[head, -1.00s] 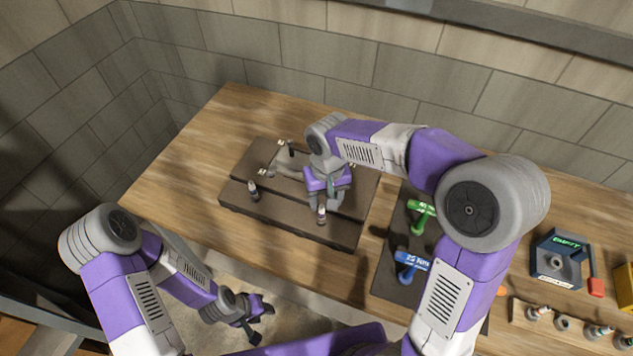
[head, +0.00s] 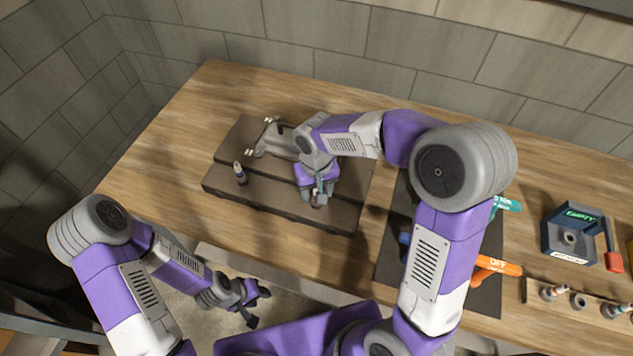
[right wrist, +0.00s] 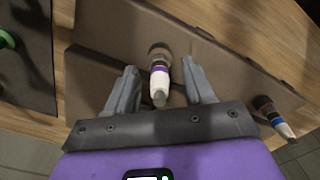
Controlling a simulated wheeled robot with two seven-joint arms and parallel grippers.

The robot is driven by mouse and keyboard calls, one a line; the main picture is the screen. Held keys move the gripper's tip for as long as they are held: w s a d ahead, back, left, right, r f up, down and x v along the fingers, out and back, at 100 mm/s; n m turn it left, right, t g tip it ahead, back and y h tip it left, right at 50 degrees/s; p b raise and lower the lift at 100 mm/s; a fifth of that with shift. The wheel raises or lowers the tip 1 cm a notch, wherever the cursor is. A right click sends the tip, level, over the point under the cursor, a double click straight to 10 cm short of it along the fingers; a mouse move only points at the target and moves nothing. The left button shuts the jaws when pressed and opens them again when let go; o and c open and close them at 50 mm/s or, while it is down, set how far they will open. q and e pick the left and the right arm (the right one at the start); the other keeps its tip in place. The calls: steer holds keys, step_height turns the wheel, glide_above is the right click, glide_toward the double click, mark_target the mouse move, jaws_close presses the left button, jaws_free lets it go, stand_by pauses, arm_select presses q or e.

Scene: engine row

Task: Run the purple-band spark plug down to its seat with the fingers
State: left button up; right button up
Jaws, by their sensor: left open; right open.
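The purple-band spark plug (right wrist: 160,72) stands in the dark engine block (right wrist: 235,62). It has a dark metal base, a purple band and a white body with a grey tip. My right gripper (head: 318,193) is over it, with the open fingers on either side and visible gaps between them and the plug in the right wrist view. In the head view the plug is mostly hidden by the fingers. How deep its thread sits cannot be told. My left gripper (head: 258,306) is open and empty, off the front edge of the bench.
A blue-band plug (right wrist: 274,116) stands farther along the block. A grey part (head: 275,143) lies at the block's back. To the right are a dark mat with coloured-handled tools, including an orange one (head: 497,266), a box reading EMPTY (head: 570,238) and a plug rack (head: 590,302).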

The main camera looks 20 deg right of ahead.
steer(key=shift+s+f, duration=0.1)
steer(key=shift+f, duration=0.6)
jaws_close()
steer(key=m+b, duration=0.1)
steer(key=m, duration=0.2)
steer(key=shift+b, duration=0.35)
steer(key=m, duration=0.4)
steer(key=shift+m+b, duration=0.4)
steer(key=m, duration=0.9)
jaws_free()
